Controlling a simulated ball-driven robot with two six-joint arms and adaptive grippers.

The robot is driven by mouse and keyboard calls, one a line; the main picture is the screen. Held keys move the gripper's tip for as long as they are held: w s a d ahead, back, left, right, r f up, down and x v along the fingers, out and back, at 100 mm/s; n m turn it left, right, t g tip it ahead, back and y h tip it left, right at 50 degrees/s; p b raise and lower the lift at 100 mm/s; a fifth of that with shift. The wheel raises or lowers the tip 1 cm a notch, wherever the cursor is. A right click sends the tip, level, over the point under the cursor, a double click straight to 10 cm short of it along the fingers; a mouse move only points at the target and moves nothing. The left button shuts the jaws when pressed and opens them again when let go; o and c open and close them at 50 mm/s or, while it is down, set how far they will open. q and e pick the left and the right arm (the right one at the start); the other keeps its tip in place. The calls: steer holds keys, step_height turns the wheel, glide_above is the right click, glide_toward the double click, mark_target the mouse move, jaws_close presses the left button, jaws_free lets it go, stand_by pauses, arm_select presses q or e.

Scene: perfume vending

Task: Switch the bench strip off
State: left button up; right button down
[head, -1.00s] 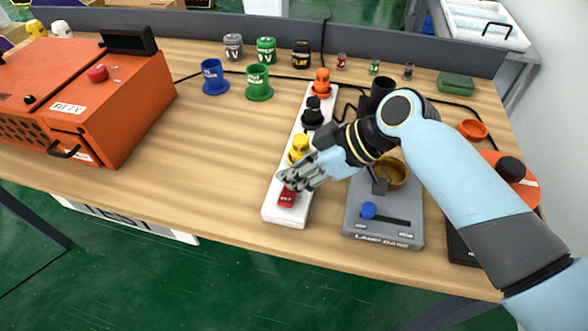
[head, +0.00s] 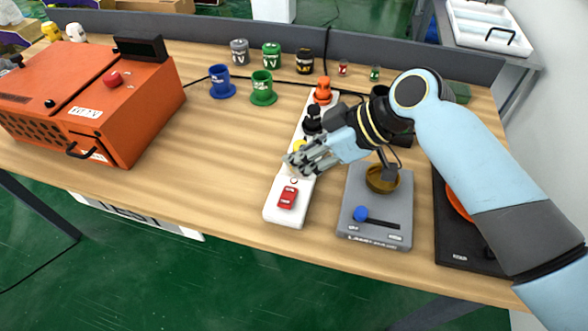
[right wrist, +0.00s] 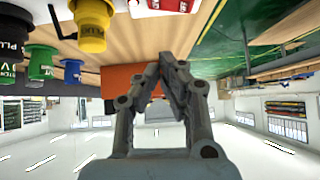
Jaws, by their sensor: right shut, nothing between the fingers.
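The white bench strip (head: 288,214) lies lengthwise on the wooden bench. Its red rocker switch (head: 288,197) is uncovered near the front end; I cannot tell which way it is set. A yellow plug (head: 299,146), a black plug (head: 312,121) and an orange plug (head: 323,92) sit along the strip. My right gripper (head: 292,166) is shut and empty, over the strip just behind the red switch and apart from it. In the right wrist view the gripper (right wrist: 166,84) is shut, with the red switch (right wrist: 178,4) at the top edge. My left gripper is not in view.
A grey lamp base (head: 350,205) with a blue knob stands right of the strip. An orange machine (head: 130,125) is at left. A blue cup (head: 220,82) and green cup (head: 262,88) stand behind. The bench left of the strip is clear.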

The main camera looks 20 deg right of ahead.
steer(key=b+v, duration=0.1)
steer(key=v, duration=0.6)
steer(key=shift+w+d, duration=0.2)
steer(key=shift+d, duration=0.35)
